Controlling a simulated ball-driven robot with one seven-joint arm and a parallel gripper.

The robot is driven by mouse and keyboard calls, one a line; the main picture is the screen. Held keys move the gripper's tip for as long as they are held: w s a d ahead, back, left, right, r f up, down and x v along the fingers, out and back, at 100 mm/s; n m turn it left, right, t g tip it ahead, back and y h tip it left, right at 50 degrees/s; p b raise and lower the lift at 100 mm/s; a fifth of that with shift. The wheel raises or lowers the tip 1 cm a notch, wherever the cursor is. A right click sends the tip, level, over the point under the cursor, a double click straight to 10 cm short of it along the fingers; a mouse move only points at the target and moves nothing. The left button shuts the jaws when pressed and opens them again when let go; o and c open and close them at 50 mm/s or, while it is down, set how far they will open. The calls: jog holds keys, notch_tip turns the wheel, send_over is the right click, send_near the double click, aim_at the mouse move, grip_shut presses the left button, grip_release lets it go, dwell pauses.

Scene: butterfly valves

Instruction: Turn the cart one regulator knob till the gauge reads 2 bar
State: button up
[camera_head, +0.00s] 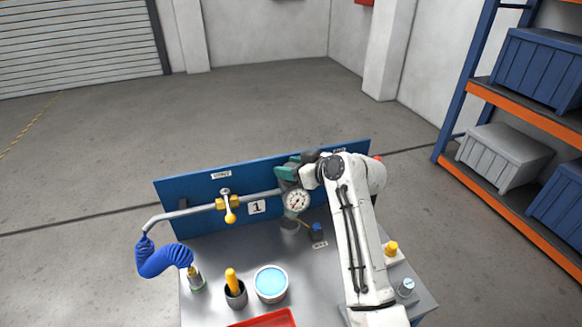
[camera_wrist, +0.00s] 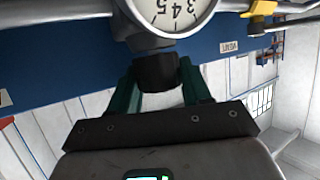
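The cart (camera_head: 225,313) carries an upright blue panel (camera_head: 188,190) with a plate marked 1 (camera_head: 257,207). The white round gauge (camera_head: 297,201) hangs on the pipe at the panel; its needle is too small to read. In the wrist view part of its dial (camera_wrist: 175,14) shows the digits 3, 4 and 5, but no needle is clear. The black regulator knob (camera_wrist: 157,70) sits beside the gauge. My gripper (camera_wrist: 158,80) has its green fingers on either side of the knob. Whether both fingers press on it I cannot tell.
A yellow-handled valve (camera_head: 230,208) sits on the pipe (camera_head: 180,213) left of the gauge. A blue coiled hose (camera_head: 160,262), a cup (camera_head: 236,295), a blue-topped tin (camera_head: 270,283) and a red tray (camera_head: 268,319) are in front. Shelving (camera_head: 515,120) stands at right; floor behind is clear.

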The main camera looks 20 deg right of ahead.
jog(key=c, duration=0.4)
jog(key=shift+c, duration=0.2)
jog(key=shift+m+h, duration=0.3)
jog(key=shift+h, duration=0.1)
jog(key=m+h, duration=0.1)
jog(key=m+t+h+p, duration=0.1)
jog(key=m+h, duration=0.1)
jog(key=shift+a+f+h, duration=0.1)
jog(key=shift+a+h, duration=0.05)
jog(key=shift+h, duration=0.15)
jog(key=m+h, duration=0.1)
jog(key=m+h+b, duration=0.2)
jog(key=shift+f+t, duration=0.25)
jog(key=shift+t, duration=0.05)
jog(key=m+g+h+b, duration=0.1)
jog(key=m+h+b, duration=0.3)
jog(key=b, duration=0.3)
jog(key=shift+f+h+b, duration=0.15)
jog(key=shift+h+b, duration=0.25)
jog(key=shift+h, duration=0.2)
jog(key=m+g+h+b, duration=0.2)
jog(key=m+h+b, duration=0.1)
jog(key=b, duration=0.1)
jog(key=shift+m+b, duration=0.3)
jog(key=shift+b, duration=0.1)
jog(key=shift+r+m+g+h+b, duration=0.35)
jog(key=shift+m+g+h+b, duration=0.4)
jog(key=shift+b, duration=0.2)
jog(key=shift+m+g, duration=0.25)
